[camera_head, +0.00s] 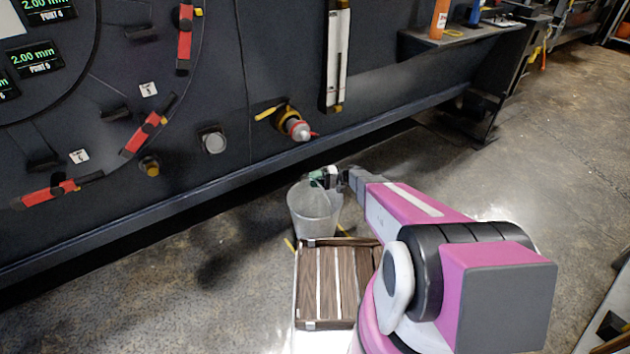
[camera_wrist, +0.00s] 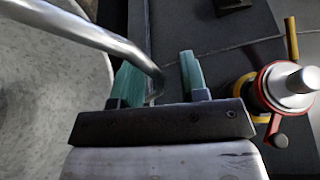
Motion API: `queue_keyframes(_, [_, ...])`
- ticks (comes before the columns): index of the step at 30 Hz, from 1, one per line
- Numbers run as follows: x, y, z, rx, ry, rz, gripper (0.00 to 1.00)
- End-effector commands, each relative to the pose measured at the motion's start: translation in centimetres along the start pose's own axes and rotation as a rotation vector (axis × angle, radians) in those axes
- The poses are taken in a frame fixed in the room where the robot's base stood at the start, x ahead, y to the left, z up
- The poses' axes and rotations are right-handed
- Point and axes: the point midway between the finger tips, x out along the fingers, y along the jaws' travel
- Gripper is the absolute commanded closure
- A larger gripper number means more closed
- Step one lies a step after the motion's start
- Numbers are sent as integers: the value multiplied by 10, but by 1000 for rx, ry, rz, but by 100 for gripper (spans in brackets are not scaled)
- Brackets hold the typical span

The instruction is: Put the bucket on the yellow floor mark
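The bucket (camera_head: 313,212) is pale grey and looks upright, by the foot of the dark machine in the head view. Short yellow strips of the floor mark (camera_head: 289,244) show at its lower left and lower right; the rest is hidden. Whether the bucket's base touches the floor cannot be seen. My gripper (camera_head: 328,178) is at the bucket's top. In the wrist view the bent metal handle (camera_wrist: 95,38) runs between my green fingertips (camera_wrist: 162,78). They stand apart, with a gap on the handle's right side.
A slatted wooden crate (camera_head: 329,285) stands just in front of the bucket. The machine wall (camera_head: 240,90) rises behind, with a red-ringed valve knob (camera_head: 298,128) sticking out above; the knob (camera_wrist: 290,87) is right of my fingers in the wrist view. Floor at left is clear.

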Motion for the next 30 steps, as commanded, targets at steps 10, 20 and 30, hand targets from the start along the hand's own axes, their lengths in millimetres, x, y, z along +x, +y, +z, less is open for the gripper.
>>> queue_keyframes(10, [-4, -2, 0, 0, 1, 0, 60])
queue_keyframes(20, [-62, -1, -1, 0, 3, 0, 60])
queue_keyframes(30, [-112, -2, -1, 0, 1, -1, 60])
